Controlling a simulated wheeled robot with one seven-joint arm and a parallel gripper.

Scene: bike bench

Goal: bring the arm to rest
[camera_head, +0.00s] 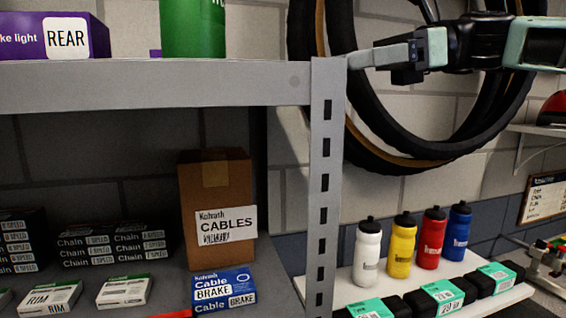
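My gripper (362,58) is at the upper right, reaching in from the right edge and pointing left. Its grey tip is beside the top of the grey shelf post, and I cannot tell whether it touches the post. It is seen side-on, so the gap between the fingers does not show. No object shows in it. My arm runs right from it, in front of the hanging tyres (478,133).
The grey shelf (150,86) holds a purple box (22,38) and a green container (193,28). Below are a cardboard CABLES box (215,195), a blue BRAKE box (222,290) and chain boxes (115,243). Several bottles (402,245) stand on a white shelf (345,290) at right.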

